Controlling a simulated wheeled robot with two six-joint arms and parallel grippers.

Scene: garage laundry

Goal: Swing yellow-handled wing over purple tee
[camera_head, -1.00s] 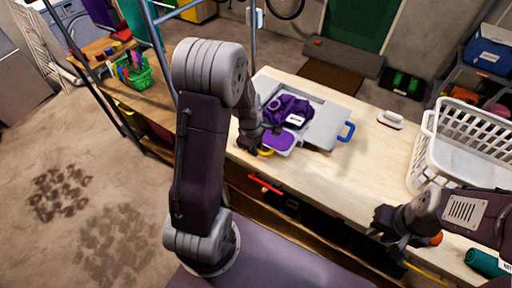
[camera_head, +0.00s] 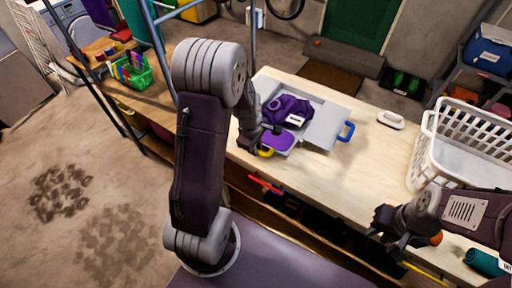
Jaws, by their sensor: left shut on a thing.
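The purple tee (camera_head: 287,109) lies bunched on a grey folding board (camera_head: 322,128) on the wooden bench. A white label shows on it. A wing with a purple pad (camera_head: 278,141) is at the board's near left side, with its yellow handle (camera_head: 266,152) at the near edge. My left gripper (camera_head: 262,140) is shut on the yellow handle, and its fingers partly hide it. A blue handle (camera_head: 347,131) sticks out at the board's right side. My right gripper (camera_head: 397,232) hangs at the bench's front edge, away from the board; its fingers look spread and empty.
A white laundry basket (camera_head: 462,145) stands on the bench at the right. A white iron-like object (camera_head: 391,119) lies between board and basket. A green basket (camera_head: 133,75) sits at the far left. The bench front between board and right gripper is clear.

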